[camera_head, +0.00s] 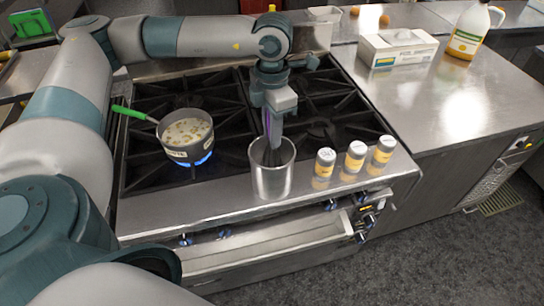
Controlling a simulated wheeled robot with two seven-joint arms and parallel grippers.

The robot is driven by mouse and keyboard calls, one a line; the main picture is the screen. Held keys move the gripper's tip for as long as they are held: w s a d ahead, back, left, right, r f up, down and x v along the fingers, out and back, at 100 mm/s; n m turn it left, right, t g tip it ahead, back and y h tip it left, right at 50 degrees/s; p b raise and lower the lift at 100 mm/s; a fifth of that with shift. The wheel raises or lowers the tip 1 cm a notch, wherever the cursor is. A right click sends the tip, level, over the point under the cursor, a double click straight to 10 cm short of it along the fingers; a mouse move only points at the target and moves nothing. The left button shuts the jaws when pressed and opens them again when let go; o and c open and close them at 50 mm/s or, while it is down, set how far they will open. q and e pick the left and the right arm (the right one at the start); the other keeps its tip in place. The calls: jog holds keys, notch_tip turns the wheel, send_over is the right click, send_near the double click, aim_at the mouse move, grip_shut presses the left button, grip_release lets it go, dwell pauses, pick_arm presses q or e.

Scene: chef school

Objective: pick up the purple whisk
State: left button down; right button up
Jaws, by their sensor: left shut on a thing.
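The purple whisk (268,122) shows as a thin purple strip at my left gripper (273,125). Its lower part is hidden by the gripper and by the metal canister below. My left gripper points down from the bent wrist, shut on the whisk, just above the canister's mouth. The steel canister (272,181) stands upright on the front edge of the stove. My right gripper is not in view.
A pot (186,137) with a green handle sits over a blue flame on the left. Several shaker jars, including one (325,163), stand right of the canister. A white box (397,48) and a jug (469,30) stand on the right counter, which has clear room in front.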

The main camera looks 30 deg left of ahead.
pick_arm(q)
jog(key=shift+r+b, duration=0.4)
jog(key=shift+r, duration=0.15)
notch_tip(320, 180, up, 8)
jog(key=b, duration=0.3)
jog(key=shift+f, duration=0.25)
jog(key=shift+r, duration=0.75)
